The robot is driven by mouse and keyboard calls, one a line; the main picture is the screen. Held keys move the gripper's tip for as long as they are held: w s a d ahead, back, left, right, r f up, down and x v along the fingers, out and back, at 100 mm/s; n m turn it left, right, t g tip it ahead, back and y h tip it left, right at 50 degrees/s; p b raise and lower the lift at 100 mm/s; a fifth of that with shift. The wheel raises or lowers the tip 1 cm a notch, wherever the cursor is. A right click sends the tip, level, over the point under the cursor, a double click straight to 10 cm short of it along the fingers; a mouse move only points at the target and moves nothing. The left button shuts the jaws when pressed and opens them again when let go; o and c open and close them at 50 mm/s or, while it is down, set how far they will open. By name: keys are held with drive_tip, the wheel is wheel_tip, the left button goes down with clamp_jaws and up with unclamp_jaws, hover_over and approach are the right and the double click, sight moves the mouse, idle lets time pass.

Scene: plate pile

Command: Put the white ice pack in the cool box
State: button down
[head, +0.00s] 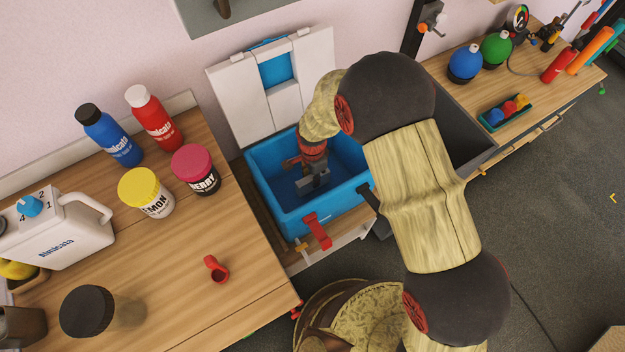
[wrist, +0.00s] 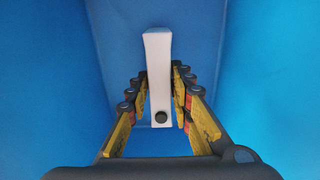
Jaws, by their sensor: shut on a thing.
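The cool box (head: 343,204) is a blue tub with its white lid (head: 236,105) standing open behind it. My gripper (head: 315,184) is down inside the tub. In the wrist view, my gripper (wrist: 160,78) is shut on the white ice pack (wrist: 158,62), a narrow white slab seen edge-on with a dark round cap at its near end. Blue tub walls (wrist: 268,75) surround it in that view.
On the wooden counter (head: 215,285) at left are a blue bottle (head: 112,140), a red bottle (head: 153,120), a yellow-lidded jar (head: 147,193), a pink-lidded jar (head: 196,170), a white jug (head: 65,235) and a red scoop (head: 216,270). A red latch (head: 318,232) hangs on the tub's front.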

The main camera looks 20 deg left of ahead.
drive_tip(key=shift+f, duration=0.6)
drive_tip(key=shift+f, duration=0.1)
drive_tip(key=c, duration=1.6)
unclamp_jaws()
wheel_tip(320, 180, up, 12)
drive_tip(key=p, duration=0.4)
